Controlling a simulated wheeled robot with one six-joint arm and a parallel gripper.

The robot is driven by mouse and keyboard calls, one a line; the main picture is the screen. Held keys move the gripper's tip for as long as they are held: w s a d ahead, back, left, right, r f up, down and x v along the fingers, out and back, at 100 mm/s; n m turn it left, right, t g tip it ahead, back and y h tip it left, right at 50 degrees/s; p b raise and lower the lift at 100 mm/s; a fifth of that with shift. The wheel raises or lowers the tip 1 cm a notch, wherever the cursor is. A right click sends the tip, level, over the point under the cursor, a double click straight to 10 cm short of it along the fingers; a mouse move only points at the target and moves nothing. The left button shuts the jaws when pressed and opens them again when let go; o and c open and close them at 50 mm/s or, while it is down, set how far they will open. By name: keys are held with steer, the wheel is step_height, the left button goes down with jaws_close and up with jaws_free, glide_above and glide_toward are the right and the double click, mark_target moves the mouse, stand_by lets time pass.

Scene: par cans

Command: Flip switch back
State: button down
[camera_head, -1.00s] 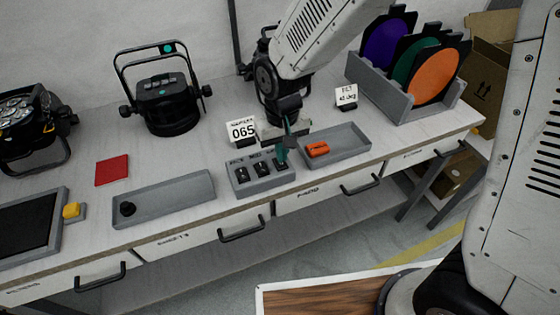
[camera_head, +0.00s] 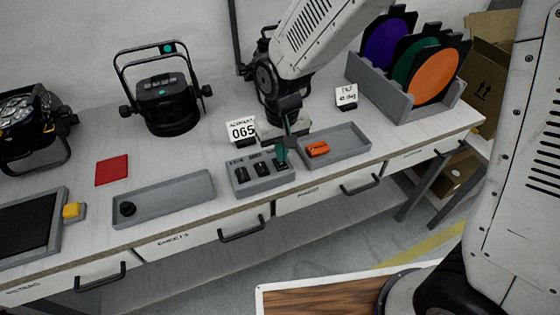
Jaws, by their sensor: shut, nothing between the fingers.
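A grey switch box (camera_head: 262,181) with three black rocker switches in a row sits near the front edge of the bench. My gripper (camera_head: 281,158) points down over the right end of the box, its teal fingertips shut together and empty. The tips are at the right switch and hide most of it; I cannot tell whether they touch it or which way it is tipped. The left switch (camera_head: 241,172) and the middle switch (camera_head: 260,168) are in plain view.
A grey tray (camera_head: 350,135) with an orange item (camera_head: 318,149) stands right of the box. Another tray (camera_head: 180,197) with a black knob lies left. Par cans (camera_head: 166,95) and a filter rack (camera_head: 405,106) stand farther off.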

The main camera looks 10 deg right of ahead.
steer(key=shift+f, duration=0.9)
stand_by(0.7)
steer(key=shift+r, duration=3.55)
